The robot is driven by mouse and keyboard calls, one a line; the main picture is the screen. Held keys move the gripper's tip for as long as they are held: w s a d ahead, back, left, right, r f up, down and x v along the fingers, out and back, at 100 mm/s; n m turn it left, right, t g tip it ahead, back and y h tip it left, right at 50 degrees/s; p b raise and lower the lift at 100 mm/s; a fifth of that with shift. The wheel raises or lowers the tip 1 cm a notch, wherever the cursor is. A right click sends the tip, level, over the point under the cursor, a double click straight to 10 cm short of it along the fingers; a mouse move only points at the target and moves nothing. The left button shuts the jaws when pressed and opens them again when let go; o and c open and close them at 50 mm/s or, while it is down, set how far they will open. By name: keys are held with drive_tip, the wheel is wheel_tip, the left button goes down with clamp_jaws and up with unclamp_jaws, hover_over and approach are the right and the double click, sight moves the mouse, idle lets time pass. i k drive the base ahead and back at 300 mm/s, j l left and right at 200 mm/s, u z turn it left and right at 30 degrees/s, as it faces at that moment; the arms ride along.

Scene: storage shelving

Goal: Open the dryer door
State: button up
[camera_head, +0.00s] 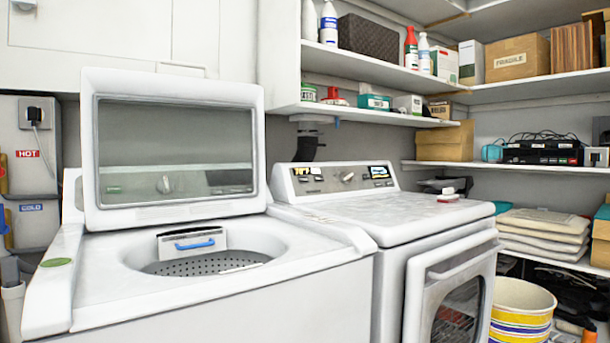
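The white dryer (390,218) stands right of the washer, with its control panel at the back of its top. Its front door (448,290) has a white frame, a dark window and a pale bar-like handle (465,262) along its upper edge. The door looks closed, though its lower part is cut off by the frame. My gripper is not in view.
The top-loading washer (100,262) on the left has its glass lid (175,150) raised. A striped bucket (520,306) stands on the floor just right of the dryer door. Loaded shelves (545,87) line the back and right. Folded cloths (543,232) lie on a low shelf.

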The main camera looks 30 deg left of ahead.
sight(449, 288)
drive_tip(key=u, duration=0.85)
drive_tip(key=i+l+u, duration=0.2)
drive_tip(key=i+l, duration=0.5)
drive_tip(key=i, duration=0.3)
drive_tip(key=i+l+u, duration=0.25)
drive_tip(key=i+l, duration=0.6)
drive_tip(key=i, duration=0.1)
